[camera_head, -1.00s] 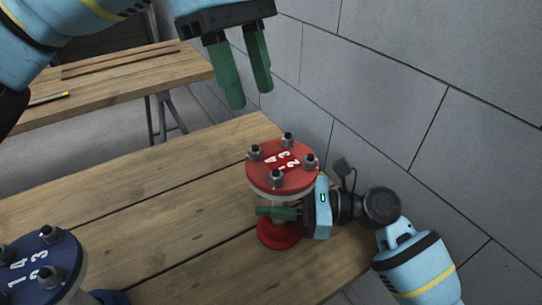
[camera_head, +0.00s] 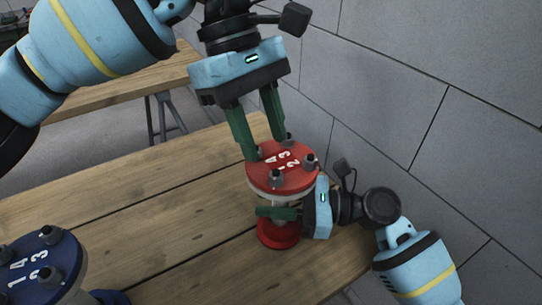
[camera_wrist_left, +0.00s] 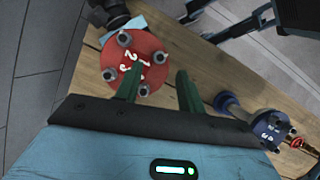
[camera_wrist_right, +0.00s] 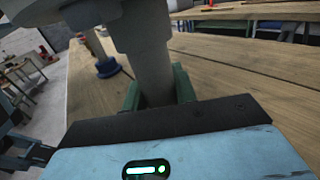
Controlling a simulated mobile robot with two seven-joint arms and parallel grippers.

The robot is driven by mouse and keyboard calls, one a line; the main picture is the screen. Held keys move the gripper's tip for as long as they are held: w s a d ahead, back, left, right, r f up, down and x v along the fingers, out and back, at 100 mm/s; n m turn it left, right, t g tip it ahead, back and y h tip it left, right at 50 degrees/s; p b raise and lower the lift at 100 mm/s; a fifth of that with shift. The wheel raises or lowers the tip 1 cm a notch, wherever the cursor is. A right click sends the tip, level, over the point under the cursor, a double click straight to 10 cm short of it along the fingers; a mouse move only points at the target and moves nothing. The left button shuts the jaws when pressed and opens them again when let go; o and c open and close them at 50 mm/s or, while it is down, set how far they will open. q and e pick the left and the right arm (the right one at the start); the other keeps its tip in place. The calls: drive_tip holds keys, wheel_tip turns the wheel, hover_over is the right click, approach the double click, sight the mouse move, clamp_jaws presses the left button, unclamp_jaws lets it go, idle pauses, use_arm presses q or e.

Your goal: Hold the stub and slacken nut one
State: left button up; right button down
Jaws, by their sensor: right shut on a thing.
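The stub is an upright red-topped pipe with a numbered red flange (camera_head: 282,172) and a red foot (camera_head: 278,234). Several nuts stand on the flange; the front nut (camera_head: 276,178) is closest to the numeral 1. My right gripper (camera_head: 262,212) is shut around the pipe below the flange; the grey pipe (camera_wrist_right: 150,60) fills the gap in the right wrist view. My left gripper (camera_head: 265,148) points down, open and empty, over the flange's back left part, partly hiding the left nut (camera_head: 258,153). The flange also shows in the left wrist view (camera_wrist_left: 150,72). Contact is unclear.
A blue-flanged stub (camera_head: 40,265) stands at the table's front left. The wooden table (camera_head: 150,225) between the stubs is clear. A grey block wall (camera_head: 390,100) rises close on the right. Another wooden bench (camera_head: 110,90) stands behind.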

sight(275, 174)
use_arm(q)
drive_tip(key=shift+x, duration=2.3)
clamp_jaws()
